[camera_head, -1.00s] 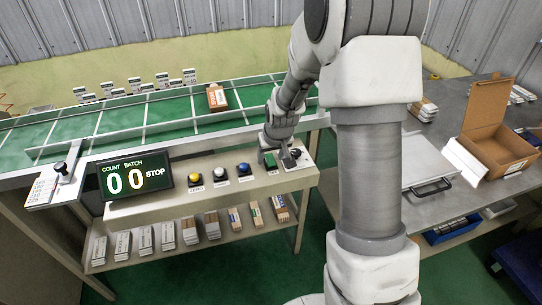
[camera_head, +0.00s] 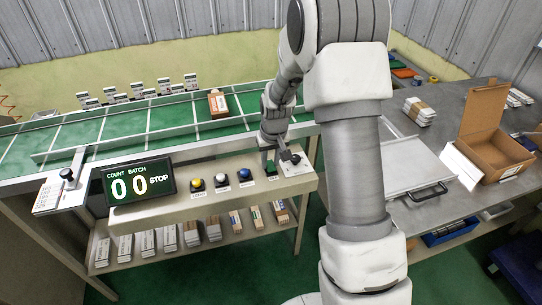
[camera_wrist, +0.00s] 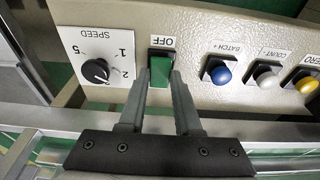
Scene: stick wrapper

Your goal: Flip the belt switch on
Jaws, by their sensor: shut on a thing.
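The belt switch (camera_wrist: 161,67) is a small green rocker on the beige control panel, with a label reading OFF above it in the wrist view. It also shows in the head view (camera_head: 270,167), partly beside my gripper. My gripper (camera_wrist: 159,84) has its two grey fingers at the left and right sides of the green rocker, shut on it. Finger contact at the lower part of the switch is hard to make out. The display (camera_head: 140,184) reads COUNT 0, BATCH 0 and STOP.
A speed knob (camera_wrist: 96,70) sits just left of the switch in the wrist view. Blue (camera_wrist: 219,72), white (camera_wrist: 265,76) and yellow (camera_wrist: 305,82) buttons sit to its right. The green conveyor (camera_head: 120,128) runs behind the panel, with a box (camera_head: 218,103) on it.

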